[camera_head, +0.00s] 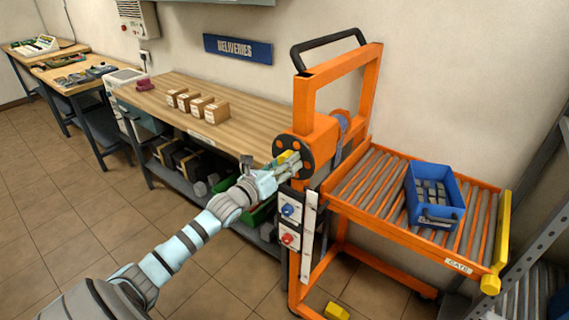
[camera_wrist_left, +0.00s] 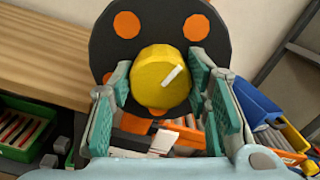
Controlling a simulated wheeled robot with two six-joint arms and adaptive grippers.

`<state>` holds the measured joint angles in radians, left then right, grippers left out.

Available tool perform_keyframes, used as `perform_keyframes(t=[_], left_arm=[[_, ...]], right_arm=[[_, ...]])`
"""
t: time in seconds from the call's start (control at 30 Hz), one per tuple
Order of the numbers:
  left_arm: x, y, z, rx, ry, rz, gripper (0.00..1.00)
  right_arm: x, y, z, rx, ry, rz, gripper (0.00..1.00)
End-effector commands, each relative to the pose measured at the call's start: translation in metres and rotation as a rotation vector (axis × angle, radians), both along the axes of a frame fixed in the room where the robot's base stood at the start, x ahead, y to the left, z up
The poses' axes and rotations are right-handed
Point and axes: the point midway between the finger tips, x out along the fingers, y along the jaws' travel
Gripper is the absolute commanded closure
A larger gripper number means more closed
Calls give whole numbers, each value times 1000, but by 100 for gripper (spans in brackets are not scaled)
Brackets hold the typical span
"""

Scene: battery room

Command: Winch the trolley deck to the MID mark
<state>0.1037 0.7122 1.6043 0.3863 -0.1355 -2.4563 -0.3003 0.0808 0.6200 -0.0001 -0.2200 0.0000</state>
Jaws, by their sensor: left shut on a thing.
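The orange trolley (camera_head: 334,88) stands against the wall, with a black winch wheel (camera_head: 281,147) on its near left side. The wheel has orange spots and a yellow knob (camera_head: 286,157). My left gripper (camera_head: 284,167) is shut on this knob. In the left wrist view the round yellow knob (camera_wrist_left: 160,76) with a white line sits between the pads of my gripper (camera_wrist_left: 162,90), in front of the black wheel (camera_wrist_left: 113,48). The roller deck (camera_head: 362,184) carries a blue bin (camera_head: 438,217) of grey blocks. A white scale strip (camera_head: 308,238) runs down the post; its marks are unreadable. My right gripper is out of view.
Below the wheel are panels with a blue knob (camera_head: 288,210) and a red knob (camera_head: 289,239). A yellow gate (camera_head: 502,238) closes the deck's right end. A wooden bench (camera_head: 235,122) with small boxes stands left; a grey rack (camera_head: 532,225) stands right. Floor in front is mostly clear.

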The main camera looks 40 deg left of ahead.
Motion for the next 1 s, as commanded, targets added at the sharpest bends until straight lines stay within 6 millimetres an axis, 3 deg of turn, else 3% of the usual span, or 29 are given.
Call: perform_keyframes(t=[0.47, 1.0], left_arm=[[0, 1, -2, -152, -3, 2, 84], [0, 1, -3, -643, -12, 1, 84]], right_arm=[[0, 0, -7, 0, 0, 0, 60], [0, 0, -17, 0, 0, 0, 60]])
